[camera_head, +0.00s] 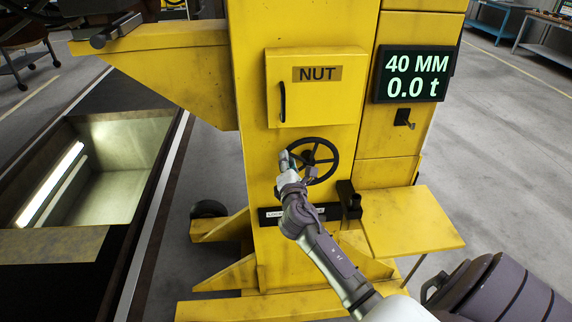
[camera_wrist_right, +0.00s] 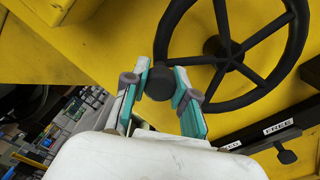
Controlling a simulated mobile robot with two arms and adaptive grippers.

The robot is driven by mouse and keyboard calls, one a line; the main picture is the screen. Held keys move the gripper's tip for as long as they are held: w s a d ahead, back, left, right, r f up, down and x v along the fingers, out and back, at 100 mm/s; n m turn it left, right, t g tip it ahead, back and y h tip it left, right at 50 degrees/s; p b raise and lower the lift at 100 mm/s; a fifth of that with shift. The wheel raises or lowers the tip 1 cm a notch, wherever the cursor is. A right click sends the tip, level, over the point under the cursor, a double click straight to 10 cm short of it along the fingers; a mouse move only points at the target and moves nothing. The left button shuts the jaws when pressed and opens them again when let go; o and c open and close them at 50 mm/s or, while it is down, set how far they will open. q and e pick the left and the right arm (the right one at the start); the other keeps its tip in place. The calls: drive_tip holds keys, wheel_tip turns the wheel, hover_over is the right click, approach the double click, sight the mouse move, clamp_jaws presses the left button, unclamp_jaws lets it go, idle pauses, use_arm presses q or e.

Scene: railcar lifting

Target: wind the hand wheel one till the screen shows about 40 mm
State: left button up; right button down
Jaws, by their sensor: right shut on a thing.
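The black spoked hand wheel (camera_head: 314,160) is on the front of the yellow lifting column (camera_head: 300,220). It also shows in the right wrist view (camera_wrist_right: 250,97). My right gripper (camera_head: 285,163) is at the wheel's left rim. In the right wrist view its teal-lined fingers (camera_wrist_right: 162,82) are shut on the wheel's dark round knob (camera_wrist_right: 159,84). The screen (camera_head: 413,74) on the column's right side reads "40 MM" and "0.0 t". My left gripper is not in view.
A yellow box marked NUT (camera_head: 316,88) is above the wheel. Below the wheel is a dark lever plate, with a label reading FREE (camera_wrist_right: 278,127) in the right wrist view. A yellow shelf (camera_head: 412,222) juts out at right. An open pit (camera_head: 95,165) lies at left.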

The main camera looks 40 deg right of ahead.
drive_tip(key=shift+r, duration=0.15)
drive_tip(key=shift+d, duration=0.1)
drive_tip(key=c, duration=0.9)
unclamp_jaws()
drive_tip(key=v, duration=1.2)
